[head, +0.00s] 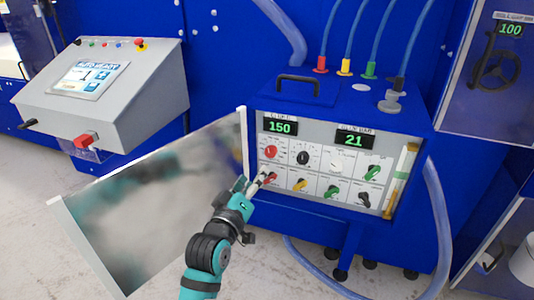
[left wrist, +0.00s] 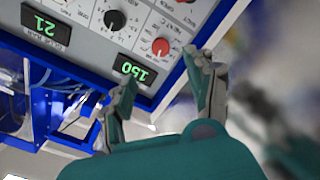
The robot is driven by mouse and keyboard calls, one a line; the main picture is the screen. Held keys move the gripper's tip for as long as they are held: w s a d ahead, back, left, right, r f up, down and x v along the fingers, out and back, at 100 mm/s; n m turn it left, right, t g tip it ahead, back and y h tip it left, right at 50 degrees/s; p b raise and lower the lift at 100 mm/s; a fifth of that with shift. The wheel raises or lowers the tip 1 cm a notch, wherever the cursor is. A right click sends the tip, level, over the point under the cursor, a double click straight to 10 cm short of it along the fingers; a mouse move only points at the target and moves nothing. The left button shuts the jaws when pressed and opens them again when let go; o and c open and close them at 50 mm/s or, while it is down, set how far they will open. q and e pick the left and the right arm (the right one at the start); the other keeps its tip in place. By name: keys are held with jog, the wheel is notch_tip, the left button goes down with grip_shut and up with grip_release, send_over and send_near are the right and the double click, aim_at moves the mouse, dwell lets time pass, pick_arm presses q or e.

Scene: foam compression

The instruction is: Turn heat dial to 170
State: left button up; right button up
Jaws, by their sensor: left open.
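The control panel (head: 310,172) on the blue machine has two rows of knobs. Its left display (head: 281,128) reads 150 and its right display (head: 353,140) reads 21. A round red dial (head: 271,152) sits under the 150 display, with a black dial (head: 303,157) to its right. My left gripper (head: 265,181) is open and empty, low in front of the panel's left edge, near a lower red knob (head: 271,177). In the left wrist view, the red dial (left wrist: 160,47) shows beyond and between the open fingers (left wrist: 166,78).
A grey console (head: 110,95) stands at the back left. Hoses (head: 440,230) run beside the blue machine. Bare floor (head: 270,270) lies in front.

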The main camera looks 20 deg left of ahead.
aim_at(269, 153)
pick_arm(q)
jog(key=w, duration=1.1)
jog(key=shift+w+p, duration=0.15)
jog(key=shift+p, duration=0.2)
jog(key=shift+d, duration=0.1)
pick_arm(e)
jog(key=shift+w+a+r, duration=0.45)
jog(key=shift+w+a, duration=0.2)
jog(key=shift+a, duration=0.2)
jog(key=shift+d, duration=0.1)
pick_arm(q)
jog(key=shift+c, duration=0.5)
grip_shut()
pick_arm(e)
jog(key=shift+d+r, duration=0.1)
jog(key=shift+d, duration=0.25)
jog(key=shift+s+r, duration=0.1)
